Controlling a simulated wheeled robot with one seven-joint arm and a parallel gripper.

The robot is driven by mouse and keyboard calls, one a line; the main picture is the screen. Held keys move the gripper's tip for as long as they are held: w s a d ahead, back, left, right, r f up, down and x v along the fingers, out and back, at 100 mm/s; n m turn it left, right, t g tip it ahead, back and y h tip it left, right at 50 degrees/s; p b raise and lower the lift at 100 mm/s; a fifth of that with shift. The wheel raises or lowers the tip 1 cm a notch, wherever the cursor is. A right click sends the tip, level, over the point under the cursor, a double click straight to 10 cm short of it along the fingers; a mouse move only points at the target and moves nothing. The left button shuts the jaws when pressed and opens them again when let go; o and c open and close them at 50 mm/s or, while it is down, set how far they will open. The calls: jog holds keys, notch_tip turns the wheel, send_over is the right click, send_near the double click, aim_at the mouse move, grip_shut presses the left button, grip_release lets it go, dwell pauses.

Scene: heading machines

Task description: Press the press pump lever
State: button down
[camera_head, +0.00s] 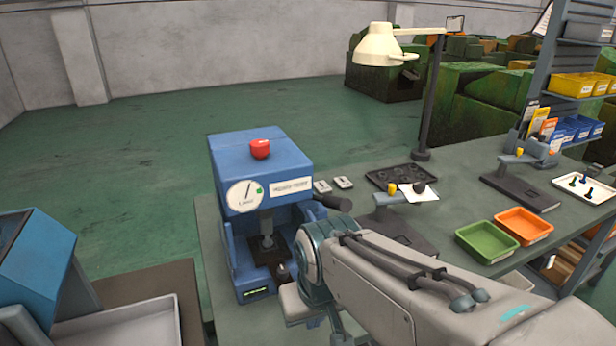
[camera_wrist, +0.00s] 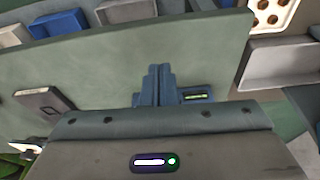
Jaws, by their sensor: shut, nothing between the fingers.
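The blue press (camera_head: 262,172) stands on the near left part of the bench in the head view, with a red knob (camera_head: 260,149) on top and a round dial on its front. A black cylindrical handle (camera_head: 333,201) sticks out at its right side. A small dark knob (camera_head: 282,272) shows low by its base; I cannot tell which is the pump lever. In the wrist view my gripper (camera_wrist: 159,70) is shut and empty, and a green display (camera_wrist: 197,95) shows beside it. In the head view my arm hides the gripper and part of the press's right side.
Green (camera_head: 487,241) and orange (camera_head: 523,226) trays lie on the bench at right. A lamp (camera_head: 425,110) stands behind a dark tray (camera_head: 401,178). A blue machine (camera_head: 35,255) and a grey tray (camera_head: 125,325) are at left. Green floor lies open behind the press.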

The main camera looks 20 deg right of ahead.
jog(key=w+d+r+p, duration=0.2)
jog(key=w+r, duration=0.3)
jog(key=r, duration=0.3)
jog(key=w+d+r+n+h+p, duration=0.1)
jog(key=w+d+r, duration=0.3)
jog(key=r, duration=0.5)
jog(key=w+d+r+n+t+p, duration=0.1)
jog(key=w+d+r+p, duration=0.2)
jog(key=w+r, duration=0.3)
notch_tip(320, 180, up, 3)
jog(key=shift+w+d+r, duration=0.15)
jog(key=shift+w+d, duration=0.2)
jog(key=shift+w, duration=0.05)
jog(key=p, duration=0.2)
send_over(335, 197)
jog(key=s, duration=0.1)
jog(key=f, duration=1.1)
jog(key=shift+a+f, duration=0.35)
jog(key=shift+f, duration=0.05)
jog(key=shift+s+d+f, duration=0.1)
jog(key=shift+s+f, duration=0.1)
jog(key=shift+f, duration=0.4)
